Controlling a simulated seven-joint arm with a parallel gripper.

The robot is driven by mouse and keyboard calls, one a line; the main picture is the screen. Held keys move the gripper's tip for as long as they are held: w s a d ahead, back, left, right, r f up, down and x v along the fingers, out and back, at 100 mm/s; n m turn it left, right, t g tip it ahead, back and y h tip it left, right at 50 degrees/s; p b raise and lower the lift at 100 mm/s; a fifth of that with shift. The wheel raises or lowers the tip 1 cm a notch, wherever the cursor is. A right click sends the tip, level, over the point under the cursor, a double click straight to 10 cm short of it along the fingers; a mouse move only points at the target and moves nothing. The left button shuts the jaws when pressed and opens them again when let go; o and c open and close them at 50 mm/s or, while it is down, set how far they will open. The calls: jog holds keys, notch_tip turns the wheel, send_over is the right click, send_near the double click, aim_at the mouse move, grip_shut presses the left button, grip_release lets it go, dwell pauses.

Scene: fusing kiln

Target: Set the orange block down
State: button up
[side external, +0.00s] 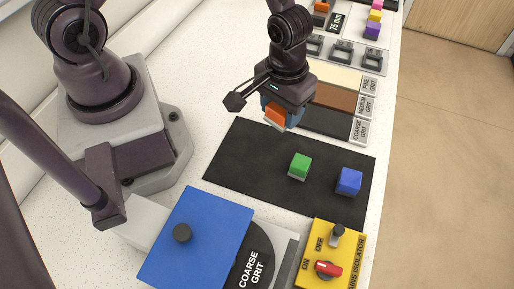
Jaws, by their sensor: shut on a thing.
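My gripper (281,112) is shut on the orange block (275,118) and holds it over the far edge of the black mat (238,158), near the grit strips. The block looks slightly tilted, and the fingers hide part of it. I cannot tell how high it is above the surface. A green block (300,166) and a blue block (348,181) stand on the mat, to the right of and nearer than my gripper.
A blue box lid (205,235) with a black knob and a yellow isolator box (318,262) with a red switch stand in front. Labelled grit strips (335,97) lie behind the mat. Several coloured blocks sit at the far end. The mat's left part is clear.

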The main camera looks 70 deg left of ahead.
aim_at(254, 158)
jog(key=shift+m, duration=0.3)
jog(key=s, duration=0.4)
jog(key=s+f, duration=0.1)
jog(key=s, duration=0.1)
jog(key=f, duration=0.2)
jog(key=shift+s+d+f, duration=0.1)
jog(key=shift+d+f, duration=0.1)
jog(key=shift+f, duration=2.75)
jog(key=shift+f, duration=0.15)
jog(key=o, duration=1)
